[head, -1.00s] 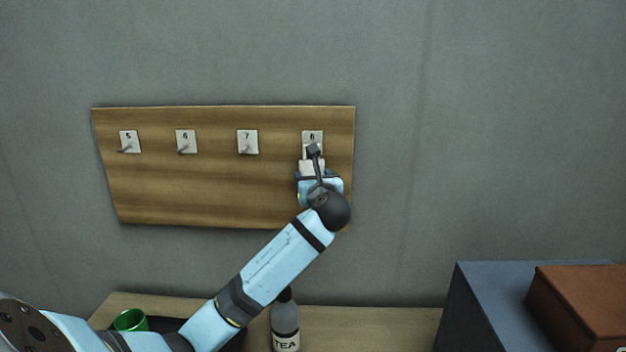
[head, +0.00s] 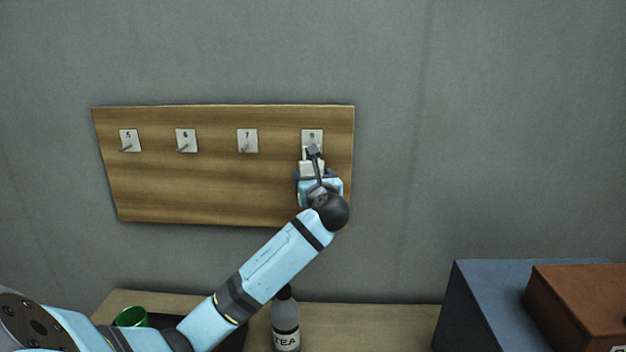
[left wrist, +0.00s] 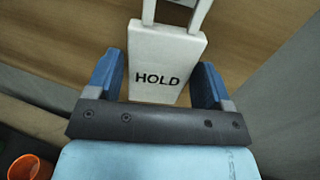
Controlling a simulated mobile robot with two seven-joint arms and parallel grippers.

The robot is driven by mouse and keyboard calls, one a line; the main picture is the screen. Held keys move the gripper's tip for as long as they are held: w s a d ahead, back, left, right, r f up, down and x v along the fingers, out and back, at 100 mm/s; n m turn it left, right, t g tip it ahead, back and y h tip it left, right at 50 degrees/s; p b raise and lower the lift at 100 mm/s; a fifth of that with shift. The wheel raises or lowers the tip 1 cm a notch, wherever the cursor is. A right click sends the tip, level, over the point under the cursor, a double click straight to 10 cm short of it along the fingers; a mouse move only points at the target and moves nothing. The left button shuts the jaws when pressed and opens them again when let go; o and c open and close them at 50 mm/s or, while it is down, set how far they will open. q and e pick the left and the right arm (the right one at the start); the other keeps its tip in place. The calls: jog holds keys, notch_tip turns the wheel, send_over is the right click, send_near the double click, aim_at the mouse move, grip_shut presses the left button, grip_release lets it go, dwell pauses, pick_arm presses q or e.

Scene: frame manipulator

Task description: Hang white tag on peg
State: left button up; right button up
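The white tag (left wrist: 165,60) is marked HOLD and has a white loop at its top, cut off by the upper edge of the left wrist view. In the head view the tag (head: 312,168) is just below the plate numbered 8 (head: 312,136) at the board's right end. My right gripper is not in view.
The wooden board (head: 210,190) also carries bare pegs 5 (head: 129,141), 6 (head: 186,141) and 7 (head: 247,141). Below stand a green cup (head: 131,316) and a TEA bottle (head: 285,325). A brown box (head: 580,305) sits on a dark block (head: 475,300) at right.

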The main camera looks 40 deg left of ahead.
pick_arm(q)
jog(key=shift+o, duration=1.2)
jog(key=b+v, duration=0.1)
jog(key=v, duration=1.3)
jog(key=shift+b, duration=0.4)
